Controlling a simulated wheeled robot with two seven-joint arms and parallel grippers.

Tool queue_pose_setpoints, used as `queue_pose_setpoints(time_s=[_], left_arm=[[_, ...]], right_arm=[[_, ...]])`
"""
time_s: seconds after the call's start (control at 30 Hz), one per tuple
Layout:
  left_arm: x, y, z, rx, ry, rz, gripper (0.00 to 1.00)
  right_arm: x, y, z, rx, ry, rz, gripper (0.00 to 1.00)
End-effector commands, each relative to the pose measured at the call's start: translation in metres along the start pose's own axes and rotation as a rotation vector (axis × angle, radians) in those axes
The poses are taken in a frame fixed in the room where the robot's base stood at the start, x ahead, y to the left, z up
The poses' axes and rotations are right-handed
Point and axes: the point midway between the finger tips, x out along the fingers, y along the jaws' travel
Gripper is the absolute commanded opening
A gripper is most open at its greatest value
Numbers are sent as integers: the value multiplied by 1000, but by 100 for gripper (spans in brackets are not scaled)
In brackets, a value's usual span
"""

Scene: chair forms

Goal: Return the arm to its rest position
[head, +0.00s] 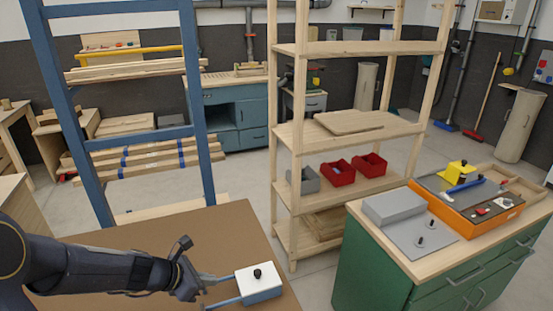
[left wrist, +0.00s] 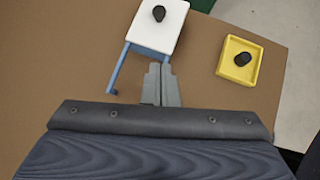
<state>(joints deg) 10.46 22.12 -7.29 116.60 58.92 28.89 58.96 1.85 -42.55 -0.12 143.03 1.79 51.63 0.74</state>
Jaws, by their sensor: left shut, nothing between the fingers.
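My left gripper (head: 215,279) reaches in from the left over the brown table, low and close to a chair form. Its fingers are together and empty; they also show shut in the left wrist view (left wrist: 161,84). The chair form (head: 258,282) has a white top with a black knob and blue sides, with a blue bar sticking out. In the left wrist view the chair form (left wrist: 157,28) stands just beyond the fingertips, and its blue bar runs down left of the fingers. Whether they touch is unclear. My right gripper is out of view.
The brown tabletop (head: 150,240) is mostly bare. A yellow square tray with a black knob (left wrist: 222,69) lies to the right. A blue frame (head: 88,180) and a wooden shelf (head: 284,150) stand behind; a green cabinet (head: 365,265) is at right.

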Motion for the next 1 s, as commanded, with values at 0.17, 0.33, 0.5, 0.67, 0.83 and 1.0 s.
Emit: queue_pose_setpoints(time_s=[0.17, 0.33, 0.5, 0.67, 0.83, 1.0], left_arm=[[-51, -32, 30, 388, -39, -15, 0], [-115, -93, 42, 1001, -36, -38, 0], [-162, -146, 20, 1583, 46, -68, 0], [-185, -174, -8, 1970, 160, -112, 0], [-194, -183, -26, 2155, 235, -151, 0], [-195, -184, -27, 2171, 243, -155, 0]], right_arm=[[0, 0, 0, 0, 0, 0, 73], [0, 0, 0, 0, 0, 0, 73], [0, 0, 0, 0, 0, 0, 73], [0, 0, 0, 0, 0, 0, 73], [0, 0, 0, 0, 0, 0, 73], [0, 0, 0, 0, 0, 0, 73]])
